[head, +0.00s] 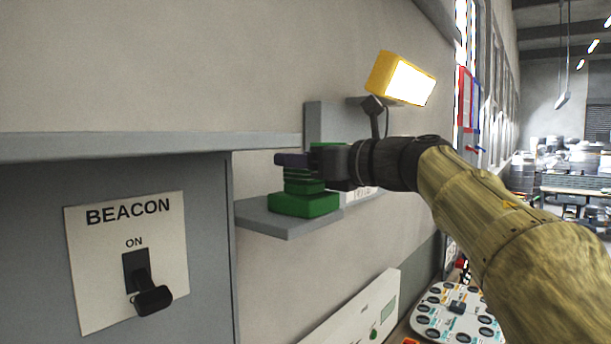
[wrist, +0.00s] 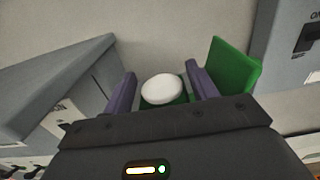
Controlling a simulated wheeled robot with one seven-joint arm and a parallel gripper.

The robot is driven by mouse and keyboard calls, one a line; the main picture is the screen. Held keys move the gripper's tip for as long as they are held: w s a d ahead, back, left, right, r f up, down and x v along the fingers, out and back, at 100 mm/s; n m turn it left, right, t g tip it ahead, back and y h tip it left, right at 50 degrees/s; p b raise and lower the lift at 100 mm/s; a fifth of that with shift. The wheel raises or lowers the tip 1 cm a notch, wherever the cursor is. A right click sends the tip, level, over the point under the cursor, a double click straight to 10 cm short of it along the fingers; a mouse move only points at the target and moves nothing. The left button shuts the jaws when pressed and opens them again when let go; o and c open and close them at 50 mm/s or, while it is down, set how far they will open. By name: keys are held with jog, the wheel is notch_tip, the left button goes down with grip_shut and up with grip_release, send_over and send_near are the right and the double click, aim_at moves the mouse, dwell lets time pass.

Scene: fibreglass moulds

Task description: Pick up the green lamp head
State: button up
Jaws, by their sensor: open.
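The green lamp head (head: 304,203) stands upright on a small grey wall shelf (head: 262,217); it has a square base and a ribbed neck. My gripper (head: 292,160) is level with its upper part, reaching in from the right, with purple fingers. In the wrist view my gripper (wrist: 160,74) is open, with one finger on each side of a white round top (wrist: 162,88) with green below it. A green flat panel (wrist: 235,68) rises right of the right finger. Finger contact cannot be told. The lamp head's top is hidden by my gripper in the head view.
A lit yellow work lamp (head: 400,79) stands above and behind my wrist. A grey cabinet (head: 200,240) with a BEACON lever (head: 148,290) is at left, under a grey ledge (head: 150,146). A white panel (head: 355,315) and a round board (head: 457,312) lie below.

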jog(key=c, duration=0.8)
jog(key=shift+c, duration=0.2)
jog(key=shift+r, duration=0.2)
notch_tip(320, 180, up, 10)
jog(key=shift+f+p, duration=0.15)
jog(key=shift+p, duration=0.85)
